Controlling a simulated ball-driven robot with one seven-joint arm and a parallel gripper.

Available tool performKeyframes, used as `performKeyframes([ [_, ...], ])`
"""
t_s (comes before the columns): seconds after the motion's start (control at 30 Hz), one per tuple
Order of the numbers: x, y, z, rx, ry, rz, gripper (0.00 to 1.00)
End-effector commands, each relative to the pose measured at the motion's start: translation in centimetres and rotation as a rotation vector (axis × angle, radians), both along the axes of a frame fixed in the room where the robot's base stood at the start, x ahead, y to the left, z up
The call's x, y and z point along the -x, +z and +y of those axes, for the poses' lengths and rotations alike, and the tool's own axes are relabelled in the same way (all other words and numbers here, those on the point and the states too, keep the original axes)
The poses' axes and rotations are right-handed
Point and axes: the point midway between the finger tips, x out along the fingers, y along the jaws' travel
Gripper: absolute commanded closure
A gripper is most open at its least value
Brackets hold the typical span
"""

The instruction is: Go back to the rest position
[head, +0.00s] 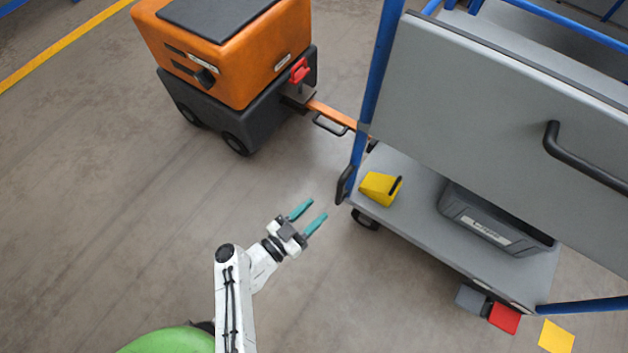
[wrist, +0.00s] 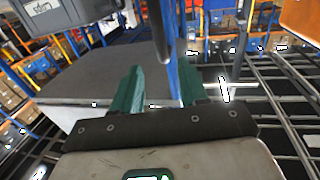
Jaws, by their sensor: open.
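My gripper (head: 308,216) has two teal fingers and is open and empty. In the head view it is in the air left of the grey cart (head: 400,215), apart from it. In the wrist view my gripper (wrist: 158,88) shows its fingers spread, with a blue post (wrist: 168,45) seen beyond them. My white arm reaches up from the bottom of the head view.
An orange and black vehicle (head: 215,50) stands at the upper left, joined to the cart by an orange bar (head: 330,114). A yellow wedge (head: 380,188) and a grey bin (head: 495,225) sit on the cart's lower deck. The floor at left is clear.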

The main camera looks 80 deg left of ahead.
Motion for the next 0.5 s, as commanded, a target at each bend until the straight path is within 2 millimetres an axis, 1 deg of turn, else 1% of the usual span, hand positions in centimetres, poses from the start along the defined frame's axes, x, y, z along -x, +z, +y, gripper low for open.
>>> performKeyframes([
  [0.43, -0.02, 0.01, 0.04, 0.000, 0.000, 0.000, 0.57],
  [0.5, -0.72, 0.23, 0.20, -0.012, 0.014, 0.009, 0.57],
])
